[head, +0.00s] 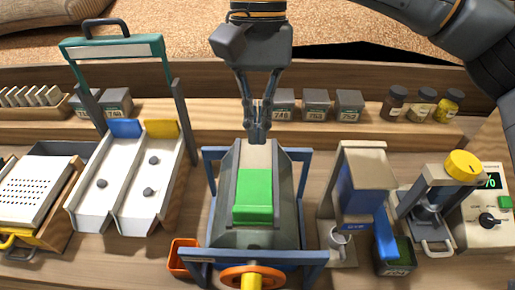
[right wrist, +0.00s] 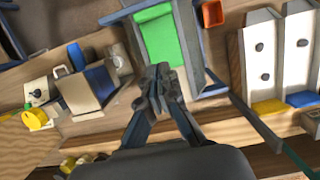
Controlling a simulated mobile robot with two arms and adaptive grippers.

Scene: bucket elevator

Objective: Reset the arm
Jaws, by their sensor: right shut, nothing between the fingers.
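My right gripper (head: 257,136) hangs in the middle of the head view, its fingers together and empty. It is just above the beige back end of a grey chute with a bright green panel (head: 255,196), held in a blue frame (head: 214,158). In the right wrist view the shut fingertips (right wrist: 158,80) show in front of the green panel (right wrist: 161,38). I cannot tell whether the fingers touch the chute. The right arm (head: 440,25) comes in from the upper right. My left gripper is not in view.
An orange wheel with a yellow hub (head: 252,279) is at the front, an orange bin (head: 184,257) beside it. A two-lane white tray (head: 110,205) with a teal handle frame stands left. Blue and yellow-topped devices (head: 362,190) stand right. Jars (head: 395,103) line the back shelf.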

